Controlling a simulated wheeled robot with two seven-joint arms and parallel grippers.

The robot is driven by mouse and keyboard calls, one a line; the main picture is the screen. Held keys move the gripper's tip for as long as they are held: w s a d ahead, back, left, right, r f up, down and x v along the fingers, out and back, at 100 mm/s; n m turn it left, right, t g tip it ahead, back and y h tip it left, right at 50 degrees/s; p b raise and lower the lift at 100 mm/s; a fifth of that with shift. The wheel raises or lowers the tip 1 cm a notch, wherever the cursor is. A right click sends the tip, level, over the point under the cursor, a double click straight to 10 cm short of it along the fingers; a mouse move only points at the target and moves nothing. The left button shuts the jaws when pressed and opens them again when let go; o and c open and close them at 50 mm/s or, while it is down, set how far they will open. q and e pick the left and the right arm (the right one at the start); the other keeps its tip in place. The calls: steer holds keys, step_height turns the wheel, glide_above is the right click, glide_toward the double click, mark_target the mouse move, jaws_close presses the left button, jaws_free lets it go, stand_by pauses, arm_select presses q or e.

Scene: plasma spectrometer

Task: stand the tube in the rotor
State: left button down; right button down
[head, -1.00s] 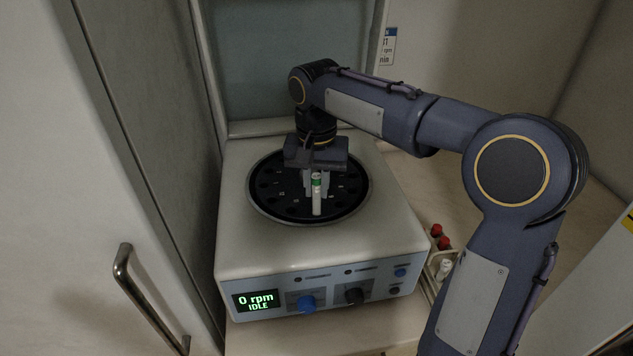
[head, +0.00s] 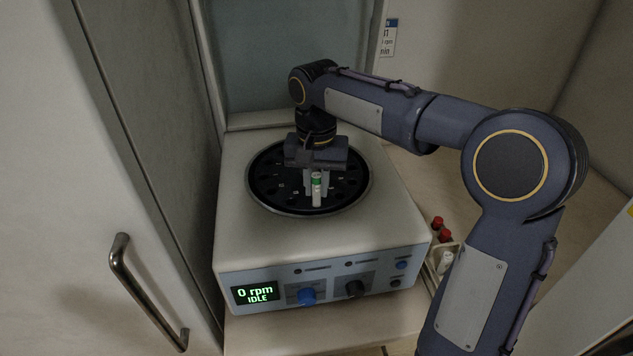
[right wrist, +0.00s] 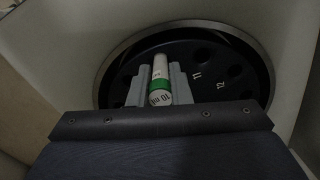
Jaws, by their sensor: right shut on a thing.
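The tube (head: 317,190) is white with a green band near its top and stands about upright over the rotor. My right gripper (head: 316,182) is shut on the tube, pointing down. In the right wrist view the tube (right wrist: 160,80) lies between the two grey fingers, its cap end marked "10 ml" towards the camera. The rotor (head: 265,190) is a black disc with numbered holes around it, in the top of the white centrifuge (head: 240,235). The tube's lower end seems to be at or partly in the rotor; I cannot tell how deep. My left gripper is not in view.
The centrifuge's display (head: 256,292) reads 0 rpm, IDLE. Its grey lid (head: 290,60) stands open behind. A rack (head: 452,250) with red-capped tubes and a white one stands to the right. A cabinet door with a metal handle (head: 130,285) is at the left.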

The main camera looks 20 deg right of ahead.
steer(key=shift+f+b, duration=0.55)
steer(key=shift+f, duration=0.4)
steer(key=c, duration=1.3)
jaws_free()
steer(key=shift+o, duration=0.2)
steer(key=shift+r, duration=0.1)
